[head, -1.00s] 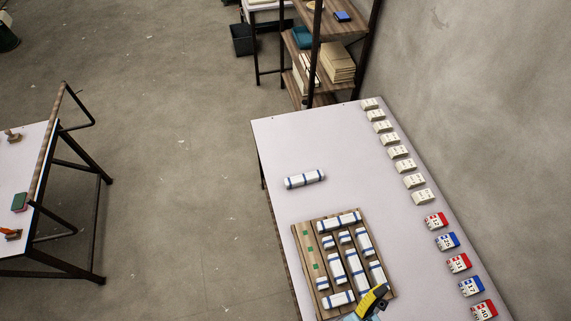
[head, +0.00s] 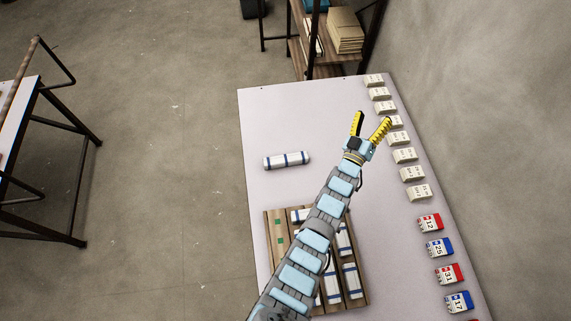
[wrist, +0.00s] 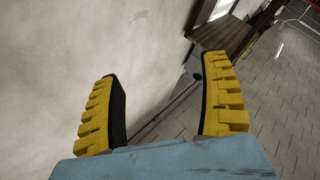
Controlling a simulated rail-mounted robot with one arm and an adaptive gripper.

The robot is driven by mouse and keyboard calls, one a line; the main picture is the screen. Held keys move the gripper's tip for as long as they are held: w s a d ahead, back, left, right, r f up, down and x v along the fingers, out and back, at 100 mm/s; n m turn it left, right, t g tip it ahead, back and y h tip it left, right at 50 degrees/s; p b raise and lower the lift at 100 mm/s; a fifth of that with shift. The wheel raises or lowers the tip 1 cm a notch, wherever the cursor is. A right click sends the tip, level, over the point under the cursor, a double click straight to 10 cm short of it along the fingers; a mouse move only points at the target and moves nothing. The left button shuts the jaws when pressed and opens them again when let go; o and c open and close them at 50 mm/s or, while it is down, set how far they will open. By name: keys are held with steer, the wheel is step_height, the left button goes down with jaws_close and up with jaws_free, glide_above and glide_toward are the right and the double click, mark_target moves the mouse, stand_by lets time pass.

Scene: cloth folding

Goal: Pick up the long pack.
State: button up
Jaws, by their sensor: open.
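The long pack (head: 287,160) is a white roll with blue bands. It lies alone on the white table, left of my arm and beyond the wooden tray. My gripper (head: 371,123) is open and empty, with yellow ridged fingers spread, to the right of and farther than the pack. In the wrist view my gripper (wrist: 163,108) also shows spread fingers with nothing between them; the pack is not in that view. Similar banded packs (head: 350,281) lie on the tray, partly hidden by my arm.
The wooden slatted tray (head: 272,259) sits at the near part of the white table (head: 262,115). A row of white blocks (head: 405,156) and red and blue numbered blocks (head: 443,273) lines the right edge by the wall. A shelf (head: 300,48) stands behind.

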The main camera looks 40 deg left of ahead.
steer(key=w+a+f+n+g+y+b, duration=0.2)
steer(key=w+a+f+n+g+b, duration=0.3)
steer(key=a+f, duration=0.55)
steer(key=s+a+f+n+g+b, duration=0.2)
steer(key=a+f+n+g+b, duration=0.15)
steer(key=a, duration=0.45)
steer(key=s+a+f+n+g+b, duration=0.15)
steer(key=a+f+n+g, duration=0.3)
steer(key=a, duration=0.45)
steer(key=n+g+h+b, duration=0.7)
steer(key=b, duration=0.2)
glide_toward(285, 157)
steer(key=shift+w+d+f+b, duration=0.1)
steer(key=shift+f+b, duration=0.35)
steer(key=shift+f, duration=1.2)
steer(key=shift+w+f+b, duration=0.1)
steer(key=shift+f+b, duration=0.35)
steer(key=shift+f, duration=1.2)
steer(key=shift+f, duration=0.1)
